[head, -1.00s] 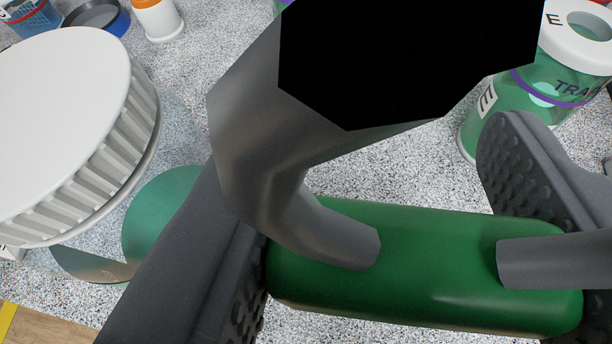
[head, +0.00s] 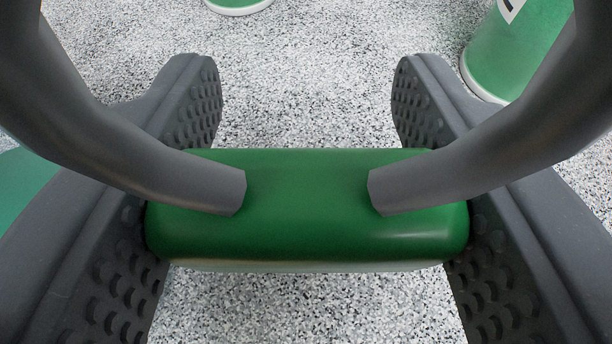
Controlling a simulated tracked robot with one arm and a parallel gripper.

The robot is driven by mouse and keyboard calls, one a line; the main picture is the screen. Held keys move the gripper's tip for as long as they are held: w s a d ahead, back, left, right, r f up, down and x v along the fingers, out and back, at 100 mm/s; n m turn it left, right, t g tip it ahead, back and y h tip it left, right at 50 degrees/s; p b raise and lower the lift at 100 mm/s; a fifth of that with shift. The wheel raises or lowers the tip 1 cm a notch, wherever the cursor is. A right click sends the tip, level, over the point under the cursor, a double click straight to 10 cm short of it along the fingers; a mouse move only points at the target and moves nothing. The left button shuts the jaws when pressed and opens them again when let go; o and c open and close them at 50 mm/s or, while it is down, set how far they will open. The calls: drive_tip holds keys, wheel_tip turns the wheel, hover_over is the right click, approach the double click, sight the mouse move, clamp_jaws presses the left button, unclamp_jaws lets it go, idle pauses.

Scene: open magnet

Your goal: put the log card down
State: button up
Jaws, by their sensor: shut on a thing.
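My gripper (head: 308,165) has its two dark studded pads shut on the ends of a smooth green block (head: 310,215) with rounded edges. The block lies crosswise between the pads, near the middle of the head view. Two thick grey bent rods (head: 200,183) come down from the upper corners and meet the block's upper face. The block looks held above the speckled surface, but I cannot tell how high. No flat card can be made out in the head view.
The speckled grey surface (head: 310,85) is bare beyond and below the block. A green container (head: 520,50) with a white base stands at the upper right. Another pale-based green thing (head: 240,5) shows at the top edge, and something green (head: 20,190) at the left edge.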

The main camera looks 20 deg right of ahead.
drive_tip(key=shift+f, duration=0.8)
drive_tip(key=shift+r, duration=0.1)
drive_tip(key=o, duration=1)
drive_tip(key=shift+c, duration=0.2)
drive_tip(key=p+v, duration=0.1)
drive_tip(key=v, duration=1.1)
